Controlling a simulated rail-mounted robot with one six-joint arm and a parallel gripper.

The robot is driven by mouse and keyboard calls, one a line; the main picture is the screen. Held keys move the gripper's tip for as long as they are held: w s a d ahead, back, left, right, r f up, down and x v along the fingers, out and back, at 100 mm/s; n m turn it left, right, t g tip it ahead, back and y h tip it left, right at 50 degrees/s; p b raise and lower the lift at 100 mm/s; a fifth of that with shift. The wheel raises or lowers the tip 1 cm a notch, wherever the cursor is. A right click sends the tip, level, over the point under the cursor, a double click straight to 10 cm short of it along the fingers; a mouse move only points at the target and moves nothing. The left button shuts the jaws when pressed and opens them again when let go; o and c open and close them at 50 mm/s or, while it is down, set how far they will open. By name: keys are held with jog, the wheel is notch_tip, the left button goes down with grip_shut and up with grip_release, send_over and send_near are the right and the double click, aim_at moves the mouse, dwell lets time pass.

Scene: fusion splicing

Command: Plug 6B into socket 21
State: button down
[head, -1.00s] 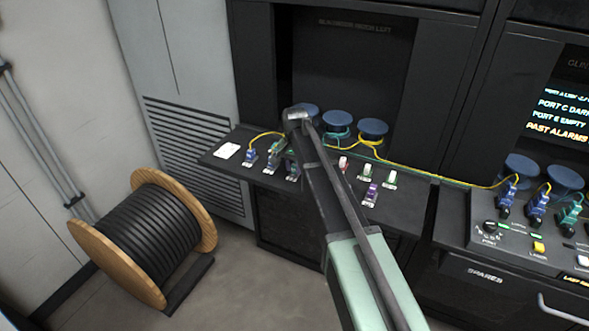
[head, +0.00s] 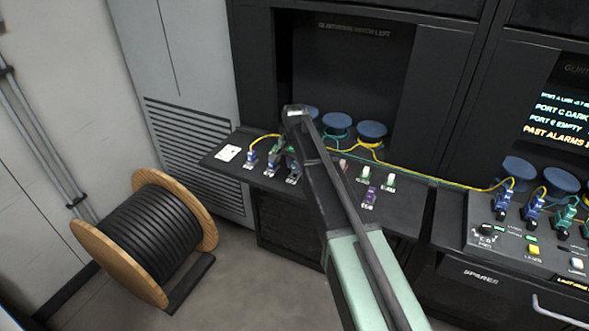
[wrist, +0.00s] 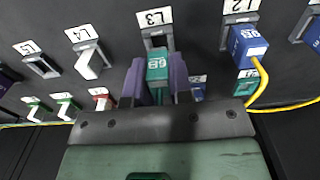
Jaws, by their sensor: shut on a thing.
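A teal plug with a white marking that looks like 6B (wrist: 157,66) is between the purple fingers of my gripper (wrist: 156,85) in the wrist view. My gripper is shut on it. The plug lies just in front of a socket labelled L3 (wrist: 155,38). I cannot tell if its tip is inside that socket. No label reading 21 is legible. In the head view my arm covers most of the gripper and plug at the left shelf (head: 225,172).
A blue plug (wrist: 248,45) with a yellow cable sits at L2, close right of my gripper. A white plug (wrist: 90,62) sits at L4. L5 (wrist: 42,66) looks empty. Blue spools (head: 372,130) stand behind. A large cable drum (head: 150,235) stands on the floor.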

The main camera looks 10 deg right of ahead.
jog(key=shift+r+p, duration=1.7)
jog(key=shift+r, duration=0.2)
